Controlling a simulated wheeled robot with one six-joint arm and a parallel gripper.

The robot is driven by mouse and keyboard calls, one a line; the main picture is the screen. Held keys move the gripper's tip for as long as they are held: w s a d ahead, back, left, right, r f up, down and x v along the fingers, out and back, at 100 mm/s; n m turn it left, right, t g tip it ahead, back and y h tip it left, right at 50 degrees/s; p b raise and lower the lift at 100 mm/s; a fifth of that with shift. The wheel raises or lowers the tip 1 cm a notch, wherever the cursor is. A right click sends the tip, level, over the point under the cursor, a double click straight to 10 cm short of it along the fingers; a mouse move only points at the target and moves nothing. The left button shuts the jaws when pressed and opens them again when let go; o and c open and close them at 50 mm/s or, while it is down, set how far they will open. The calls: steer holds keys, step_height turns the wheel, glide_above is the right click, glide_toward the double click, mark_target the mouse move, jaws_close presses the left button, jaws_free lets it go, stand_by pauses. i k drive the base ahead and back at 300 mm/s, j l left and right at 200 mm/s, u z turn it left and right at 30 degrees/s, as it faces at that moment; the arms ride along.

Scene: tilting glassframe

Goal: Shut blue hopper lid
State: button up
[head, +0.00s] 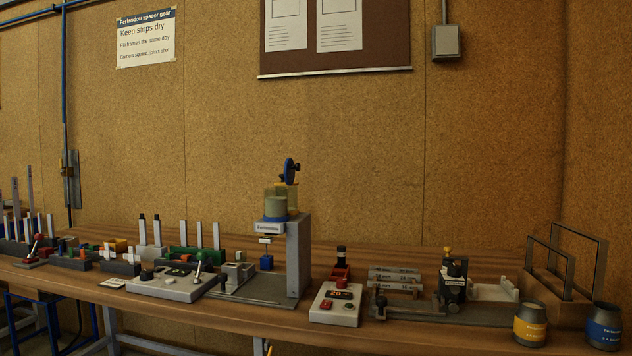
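The blue hopper lid (290,170) is a blue disc with a dark knob. It stands tilted up, near upright, above the top of the dispensing machine. Below it are two hopper cups with yellowish tops; the front one (275,204) is filled with pale green material and has a blue ring near its base. The rear one (291,192) is partly hidden behind it. The hoppers sit on the head of a grey stand (299,255) with a white label. The lid's hinge is too small to make out. My gripper is not in view.
The wooden bench (240,308) runs across the view. Left of the stand are a grey control box (170,286) with a lever and several fixtures. To the right are a button box (336,304), a strip rack (394,278), glass frames (567,262) and two labelled pots (530,324).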

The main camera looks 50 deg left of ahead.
mark_target(290, 168)
steer(key=k+u, duration=0.2)
steer(key=u, duration=0.15)
steer(key=k+j+u, duration=0.15)
steer(key=u, duration=0.2)
steer(key=i+l+u, duration=0.15)
steer(key=u, duration=0.25)
steer(key=i+l+u, duration=0.1)
steer(key=u, duration=0.3)
steer(key=i+l+u, duration=0.1)
steer(key=l+u, duration=0.15)
steer(key=u, duration=0.15)
steer(key=k+j, duration=0.1)
steer(key=j, duration=0.25)
steer(key=k+j, duration=0.1)
steer(key=j, duration=0.25)
steer(key=i+l, duration=0.1)
steer(key=l, duration=0.25)
steer(key=i+l, duration=0.1)
steer(key=l, duration=0.25)
